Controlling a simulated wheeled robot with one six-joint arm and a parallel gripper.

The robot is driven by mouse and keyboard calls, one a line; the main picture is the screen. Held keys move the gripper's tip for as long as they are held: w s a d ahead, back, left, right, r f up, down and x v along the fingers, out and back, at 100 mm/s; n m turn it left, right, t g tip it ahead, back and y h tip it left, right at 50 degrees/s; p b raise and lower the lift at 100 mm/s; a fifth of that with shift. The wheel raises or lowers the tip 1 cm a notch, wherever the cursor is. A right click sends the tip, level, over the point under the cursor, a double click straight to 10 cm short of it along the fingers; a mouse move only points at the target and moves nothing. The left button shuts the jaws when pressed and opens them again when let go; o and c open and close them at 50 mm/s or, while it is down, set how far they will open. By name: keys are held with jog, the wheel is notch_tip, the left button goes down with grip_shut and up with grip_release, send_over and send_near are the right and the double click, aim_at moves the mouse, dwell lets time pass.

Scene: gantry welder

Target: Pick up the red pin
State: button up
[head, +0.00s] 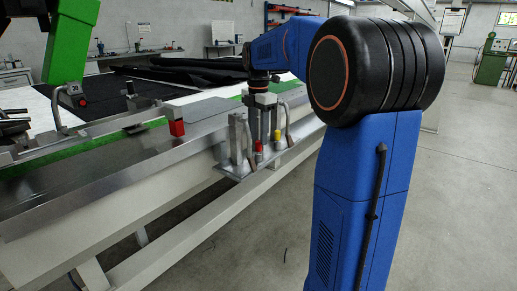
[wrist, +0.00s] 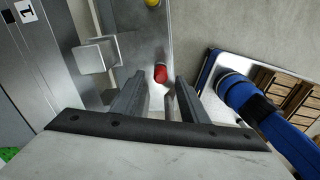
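The red pin (wrist: 160,72) shows in the wrist view as a short red cylinder on a metal plate, just beyond and between my fingertips. In the head view the red pin (head: 259,147) stands on a metal bracket on the side of the welding table, partly hidden by my gripper. My gripper (wrist: 161,80) is open, with one finger to each side of the pin in the picture. No contact with the pin is visible. In the head view my gripper (head: 264,128) points down over the bracket.
A yellow pin (head: 277,134) stands close to the red one; it also shows at the top of the wrist view (wrist: 152,3). The bracket (head: 238,168) has upright metal parts nearby. A red block (head: 177,128) sits on the table edge. The floor at right is clear.

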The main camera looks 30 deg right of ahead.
aim_at(259, 141)
jog(key=shift+f, duration=1.8)
grip_shut()
notch_tip(259, 141, up, 12)
jog(key=shift+r, duration=0.1)
jog(key=shift+d, duration=0.15)
